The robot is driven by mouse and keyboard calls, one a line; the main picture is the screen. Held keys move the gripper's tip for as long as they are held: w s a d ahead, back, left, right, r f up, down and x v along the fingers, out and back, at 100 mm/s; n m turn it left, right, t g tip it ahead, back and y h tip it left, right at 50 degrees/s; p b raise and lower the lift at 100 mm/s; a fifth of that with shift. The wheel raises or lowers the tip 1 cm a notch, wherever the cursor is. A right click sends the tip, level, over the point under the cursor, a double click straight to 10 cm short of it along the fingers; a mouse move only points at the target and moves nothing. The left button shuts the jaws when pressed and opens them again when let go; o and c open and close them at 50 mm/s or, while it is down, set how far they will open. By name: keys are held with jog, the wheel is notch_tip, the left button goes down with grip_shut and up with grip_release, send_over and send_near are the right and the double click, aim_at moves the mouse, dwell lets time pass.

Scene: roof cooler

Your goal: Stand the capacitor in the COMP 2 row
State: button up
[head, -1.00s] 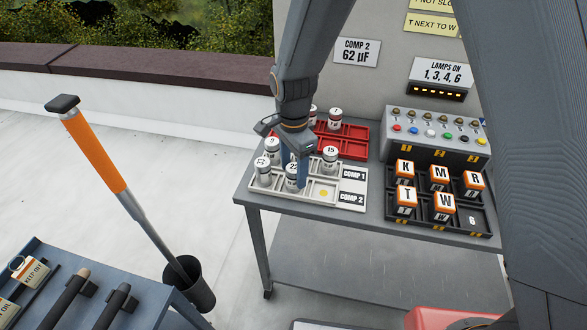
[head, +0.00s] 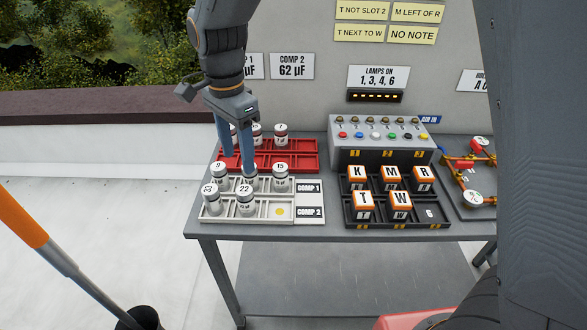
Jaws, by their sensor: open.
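The white tray (head: 262,217) on the table has a back row marked COMP 1 and a front row marked COMP 2. In COMP 2, a capacitor marked 22 (head: 245,201) stands upright in the middle slot. Left of it stands another capacitor (head: 211,200), its number unclear. The right slot is empty, with a yellow dot (head: 280,211).
A red tray (head: 300,155) with several capacitors stands behind the white tray. A grey lamp box (head: 380,156) and a black tray (head: 405,223) of lettered blocks are to the right. A wall sign (head: 292,66) reads COMP 2, 62 µF.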

jog(key=s+d+f+n, duration=0.1)
jog(key=s+d+n, duration=0.2)
jog(key=d, duration=0.6)
jog(key=s+d+f+n+t, duration=0.1)
jog(key=s+d+f+n, duration=0.1)
jog(key=d, duration=0.8)
jog(key=s+d+f+n, duration=0.1)
jog(key=s+d+n, duration=0.3)
jog(key=d, duration=0.5)
jog(key=shift+s+d+f+n+t, duration=0.15)
jog(key=shift+f+n+t, duration=0.2)
jog(key=shift+n, duration=0.15)
jog(key=shift+f+b, duration=0.6)
jog(key=shift+f, duration=0.1)
